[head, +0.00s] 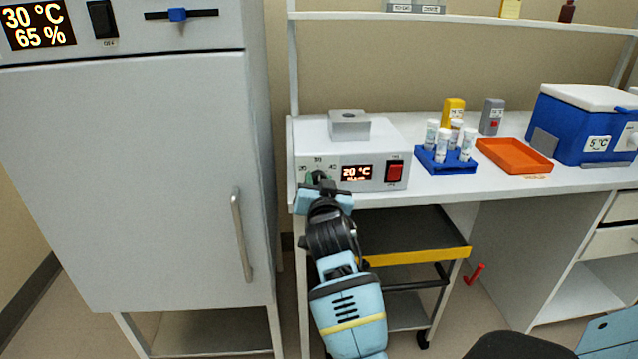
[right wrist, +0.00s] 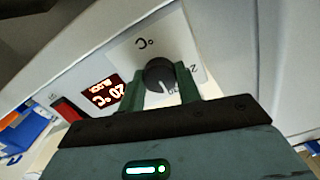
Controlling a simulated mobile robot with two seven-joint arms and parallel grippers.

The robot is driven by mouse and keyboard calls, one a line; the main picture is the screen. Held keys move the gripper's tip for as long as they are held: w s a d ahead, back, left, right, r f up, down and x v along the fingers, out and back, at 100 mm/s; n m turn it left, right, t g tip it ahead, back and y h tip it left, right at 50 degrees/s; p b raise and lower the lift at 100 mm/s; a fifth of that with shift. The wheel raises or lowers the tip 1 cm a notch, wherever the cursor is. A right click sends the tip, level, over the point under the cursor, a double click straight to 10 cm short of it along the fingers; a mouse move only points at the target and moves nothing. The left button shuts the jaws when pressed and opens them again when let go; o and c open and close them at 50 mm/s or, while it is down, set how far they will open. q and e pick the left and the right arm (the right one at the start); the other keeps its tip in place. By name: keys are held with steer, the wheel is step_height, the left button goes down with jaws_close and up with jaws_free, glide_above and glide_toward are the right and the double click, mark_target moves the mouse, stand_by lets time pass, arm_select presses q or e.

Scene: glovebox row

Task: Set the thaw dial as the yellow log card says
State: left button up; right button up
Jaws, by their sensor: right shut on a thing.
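The thaw unit (head: 385,141) is a white box on the bench with a metal block (head: 348,124) on top. Its display (head: 356,172) reads 20 °C. The dial is a dark round knob (right wrist: 159,73) with a pale mark, on a white scale plate; it is largely hidden by the gripper in the head view. My right gripper (head: 320,182) is at the unit's front, its green fingers (right wrist: 172,82) shut on either side of the knob. I cannot make out a readable yellow log card. My left gripper is not in view.
A red switch (head: 394,172) sits right of the display. A blue rack (head: 445,166) of capped tubes, an orange tray (head: 514,155) and a blue cooler (head: 583,128) stand to the right. A tall cabinet (head: 140,180) is close on the left. A yellow-edged cart (head: 418,256) is under the bench.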

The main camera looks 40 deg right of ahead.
stand_by(0.3)
steer(key=o, duration=1)
steer(key=shift+c, duration=0.2)
steer(key=v, duration=0.8)
steer(key=shift+w, duration=0.1)
